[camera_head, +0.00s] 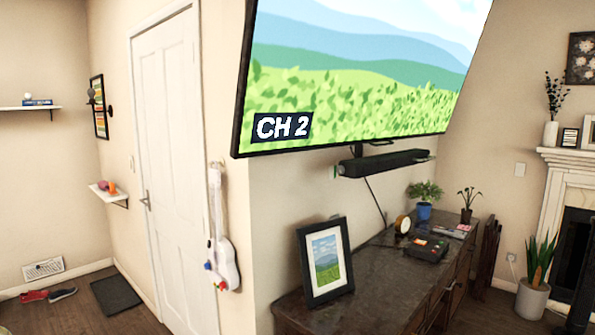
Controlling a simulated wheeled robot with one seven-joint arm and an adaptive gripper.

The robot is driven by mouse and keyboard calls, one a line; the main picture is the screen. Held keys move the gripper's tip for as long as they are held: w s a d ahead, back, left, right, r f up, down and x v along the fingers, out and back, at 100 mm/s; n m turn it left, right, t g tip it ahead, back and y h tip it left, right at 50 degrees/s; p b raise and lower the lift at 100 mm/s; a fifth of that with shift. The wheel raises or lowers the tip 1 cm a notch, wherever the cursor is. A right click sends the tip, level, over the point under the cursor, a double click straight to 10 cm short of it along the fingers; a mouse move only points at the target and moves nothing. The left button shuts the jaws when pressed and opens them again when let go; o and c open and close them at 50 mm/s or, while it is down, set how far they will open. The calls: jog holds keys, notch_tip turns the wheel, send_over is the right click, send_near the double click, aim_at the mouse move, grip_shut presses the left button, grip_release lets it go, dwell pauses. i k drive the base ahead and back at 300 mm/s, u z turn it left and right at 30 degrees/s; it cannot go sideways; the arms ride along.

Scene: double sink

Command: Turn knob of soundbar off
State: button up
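The soundbar (385,163) is a long black bar mounted below the wall television (360,75). It runs from its near left end back toward the right. A small greenish detail (335,172) shows at its left end. It is too small to tell whether this is the knob or how it is set. A cable hangs from the soundbar toward the desk. I cannot make out my gripper in this view, so its place relative to the soundbar is not shown.
A dark desk (345,311) stands below the soundbar, bearing a framed picture (326,262), a round clock (403,224), potted plants and a dark device (427,249). A white guitar-shaped object (224,265) hangs on the wall at left, near a white door (172,180).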

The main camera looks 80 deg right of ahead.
aim_at(340, 169)
jog(key=i, duration=1.45)
jog(key=z, duration=3.45)
jog(key=i, duration=1)
jog(key=u, duration=0.05)
